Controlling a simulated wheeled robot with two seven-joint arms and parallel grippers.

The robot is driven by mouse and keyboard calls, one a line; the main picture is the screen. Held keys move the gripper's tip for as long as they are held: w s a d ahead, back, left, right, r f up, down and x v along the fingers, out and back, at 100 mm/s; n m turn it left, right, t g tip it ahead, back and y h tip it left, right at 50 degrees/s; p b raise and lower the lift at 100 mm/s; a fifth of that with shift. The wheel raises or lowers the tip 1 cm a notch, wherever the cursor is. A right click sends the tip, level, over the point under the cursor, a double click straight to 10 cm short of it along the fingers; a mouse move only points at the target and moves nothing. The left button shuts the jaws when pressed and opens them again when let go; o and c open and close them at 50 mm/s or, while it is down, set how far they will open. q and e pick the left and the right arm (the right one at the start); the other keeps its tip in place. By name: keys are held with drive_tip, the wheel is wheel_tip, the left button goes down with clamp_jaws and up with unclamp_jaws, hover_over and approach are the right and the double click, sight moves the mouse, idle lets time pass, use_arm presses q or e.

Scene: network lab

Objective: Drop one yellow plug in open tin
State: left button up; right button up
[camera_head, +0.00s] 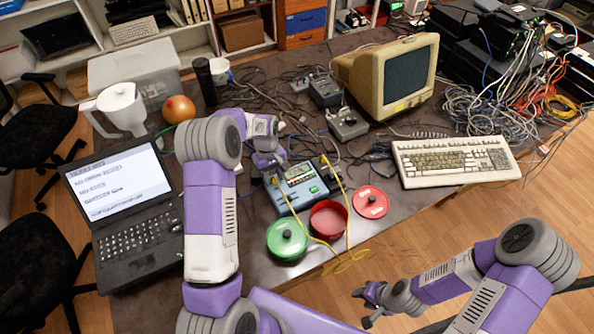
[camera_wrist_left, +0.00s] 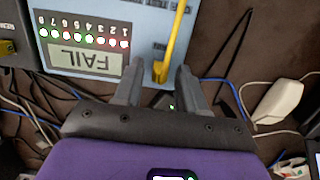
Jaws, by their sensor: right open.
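A blue-grey cable tester (camera_head: 300,186) lies on the table with a yellow cable (camera_head: 345,212) looping from both its sides. My left gripper (camera_head: 268,172) is at its left end. In the left wrist view a yellow plug (camera_wrist_left: 160,72) sits at the tester's edge (camera_wrist_left: 105,15), between the open fingers (camera_wrist_left: 157,82), with a gap on each side. The tester display reads FAIL. The open red tin (camera_head: 328,220) stands in front of the tester, the cable crossing it. My right gripper (camera_head: 368,304) is open and empty, low, beyond the table's front edge.
A green lidded tin (camera_head: 287,240) stands left of the red tin, a red lid (camera_head: 371,202) lies to its right. A laptop (camera_head: 125,205), a keyboard (camera_head: 455,160), a monitor (camera_head: 390,75) and tangled cables surround the tester.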

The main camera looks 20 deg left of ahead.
use_arm(q)
clamp_jaws()
drive_tip(key=shift+r, duration=0.3)
idle(0.3)
drive_tip(key=shift+r+p, duration=1.55)
drive_tip(key=shift+r, duration=0.4)
